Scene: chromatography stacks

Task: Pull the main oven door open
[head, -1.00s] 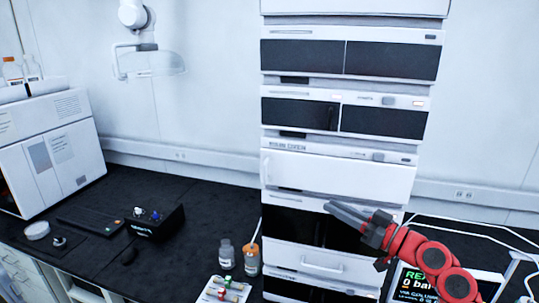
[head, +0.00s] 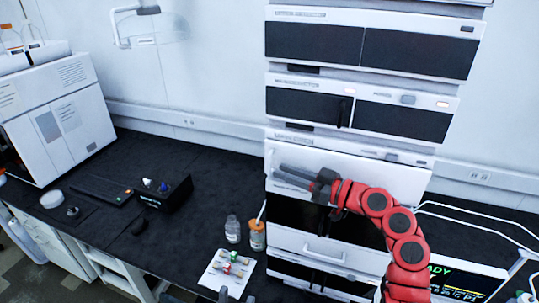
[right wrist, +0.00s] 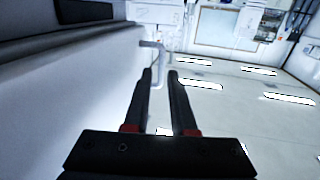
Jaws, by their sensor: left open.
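The main oven door (head: 405,181) is the white panel in the middle of the stack and looks closed. Its upright pale handle (head: 270,163) is at the door's left edge; the handle also shows in the right wrist view (right wrist: 157,62). My right gripper (head: 282,173) reaches across the door front from the right, its fingertips just by the handle. In the right wrist view its two dark fingers (right wrist: 160,74) are apart, with the handle appearing between or just beyond the tips. Contact cannot be told. My left gripper (head: 212,297) shows only as dark tips at the bottom edge, away from the door.
Other stack modules (head: 365,45) with dark fronts sit above and below the door. Two small bottles (head: 257,236) and a white vial tray (head: 227,272) stand left of the stack. A display (head: 460,280) stands at lower right. The bench left of the bottles is partly clear.

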